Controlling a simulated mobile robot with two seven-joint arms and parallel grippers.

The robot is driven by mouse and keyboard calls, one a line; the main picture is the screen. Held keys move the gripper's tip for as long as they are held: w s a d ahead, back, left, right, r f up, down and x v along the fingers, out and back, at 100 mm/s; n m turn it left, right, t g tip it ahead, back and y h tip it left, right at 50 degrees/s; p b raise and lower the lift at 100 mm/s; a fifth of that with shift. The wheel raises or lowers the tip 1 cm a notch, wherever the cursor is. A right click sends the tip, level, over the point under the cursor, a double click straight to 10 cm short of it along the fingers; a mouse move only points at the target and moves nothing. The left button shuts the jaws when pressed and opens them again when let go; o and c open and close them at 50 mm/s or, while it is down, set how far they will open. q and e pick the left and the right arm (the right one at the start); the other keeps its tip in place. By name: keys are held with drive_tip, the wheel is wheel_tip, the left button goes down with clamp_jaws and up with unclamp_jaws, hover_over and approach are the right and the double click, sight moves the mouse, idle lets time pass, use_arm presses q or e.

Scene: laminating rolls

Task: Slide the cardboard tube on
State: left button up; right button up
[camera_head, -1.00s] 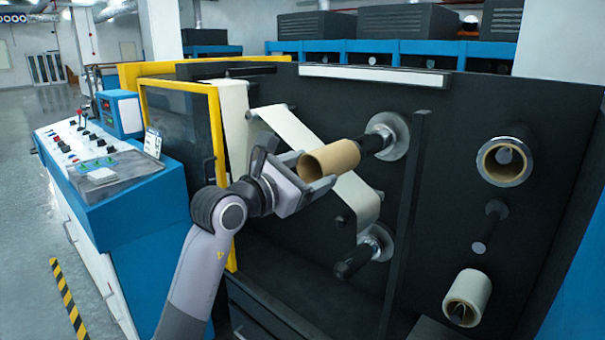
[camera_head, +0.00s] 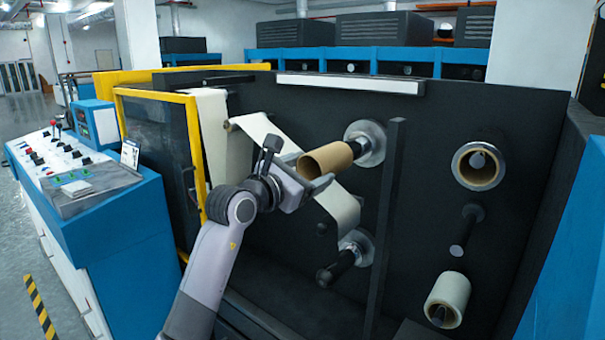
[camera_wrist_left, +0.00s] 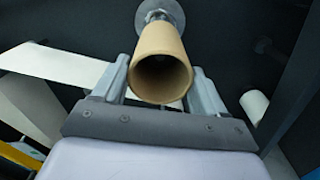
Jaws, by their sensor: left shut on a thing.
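The cardboard tube (camera_head: 326,160) is a plain brown hollow roll, held tilted with its open end towards me. My left gripper (camera_head: 312,172) is shut on it, with one finger on each side, as the left wrist view shows (camera_wrist_left: 160,88). The far end of the tube is around or against the dark upper spindle (camera_head: 359,149), and only a short length of spindle shows before the round grey flange (camera_head: 372,141). How deep the spindle reaches inside is hidden. In the left wrist view the tube (camera_wrist_left: 160,48) lines up with the flange (camera_wrist_left: 161,12). My right gripper is out of view.
A white web (camera_head: 340,205) runs down close behind the tube to a lower spindle (camera_head: 340,268). A dark vertical post (camera_head: 384,220) stands right of it. Rolls (camera_head: 478,166) sit on the right panel. A yellow-framed guard (camera_head: 192,150) and blue control console (camera_head: 110,215) are left.

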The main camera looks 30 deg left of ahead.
use_arm(q)
drive_tip(key=shift+w+d, duration=0.15)
drive_tip(key=shift+w, duration=1.45)
drive_tip(key=shift+w+d, duration=0.1)
drive_tip(key=shift+w, duration=1.5)
drive_tip(key=o, duration=1.4)
drive_tip(key=shift+s+a+b, duration=0.15)
drive_tip(key=shift+s+b, duration=0.15)
drive_tip(key=shift+s, duration=1.5)
drive_tip(key=shift+s+a+b, duration=0.15)
drive_tip(key=shift+s+b, duration=0.15)
drive_tip(key=shift+s, duration=1.5)
